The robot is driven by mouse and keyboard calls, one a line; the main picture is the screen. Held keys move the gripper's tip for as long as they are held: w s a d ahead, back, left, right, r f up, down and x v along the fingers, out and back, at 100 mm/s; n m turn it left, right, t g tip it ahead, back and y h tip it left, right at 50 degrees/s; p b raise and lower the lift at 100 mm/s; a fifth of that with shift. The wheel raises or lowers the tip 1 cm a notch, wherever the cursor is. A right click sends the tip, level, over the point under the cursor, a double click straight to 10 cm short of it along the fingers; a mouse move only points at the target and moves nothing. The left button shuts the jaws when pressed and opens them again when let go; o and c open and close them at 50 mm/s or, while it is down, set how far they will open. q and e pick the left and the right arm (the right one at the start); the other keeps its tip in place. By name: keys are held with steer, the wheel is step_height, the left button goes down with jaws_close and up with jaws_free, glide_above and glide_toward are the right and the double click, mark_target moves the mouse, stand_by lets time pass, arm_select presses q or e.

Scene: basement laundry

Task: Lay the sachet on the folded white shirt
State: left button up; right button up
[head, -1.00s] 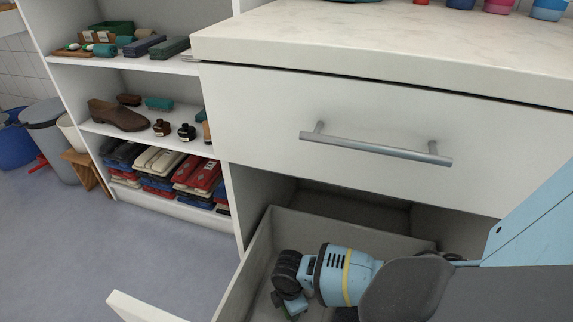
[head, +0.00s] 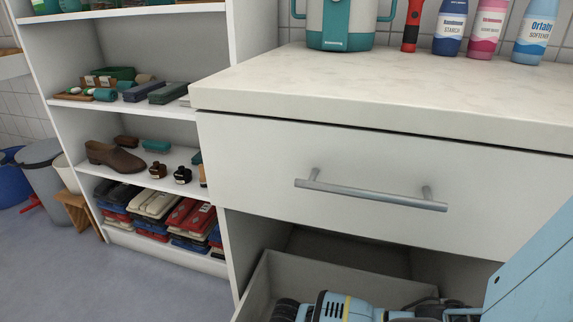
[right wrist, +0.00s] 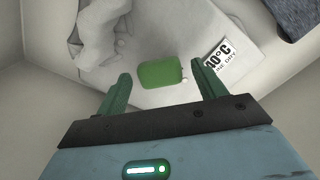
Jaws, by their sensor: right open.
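In the right wrist view, a small green sachet (right wrist: 160,74) lies flat on white cloth, which looks like the folded white shirt (right wrist: 148,42), inside the open drawer (head: 262,290). A white care label reading 40°C (right wrist: 217,58) lies to the right of the sachet. My right gripper (right wrist: 160,80) is open, its green fingers apart on either side of the sachet, and nothing is held between them. In the head view only my right arm shows at the bottom edge; the sachet and shirt are hidden. My left gripper is not in view.
A closed drawer with a bar handle (head: 370,195) and a countertop (head: 380,95) overhang the open drawer. Bottles (head: 487,28) stand at the back. Dark cloth (right wrist: 296,18) lies in the drawer's corner.

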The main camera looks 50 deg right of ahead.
arm_select(q)
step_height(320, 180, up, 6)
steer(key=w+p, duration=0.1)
steer(key=p, duration=0.4)
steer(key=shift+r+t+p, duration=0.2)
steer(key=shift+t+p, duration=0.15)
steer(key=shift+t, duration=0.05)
arm_select(e)
step_height(320, 180, up, 12)
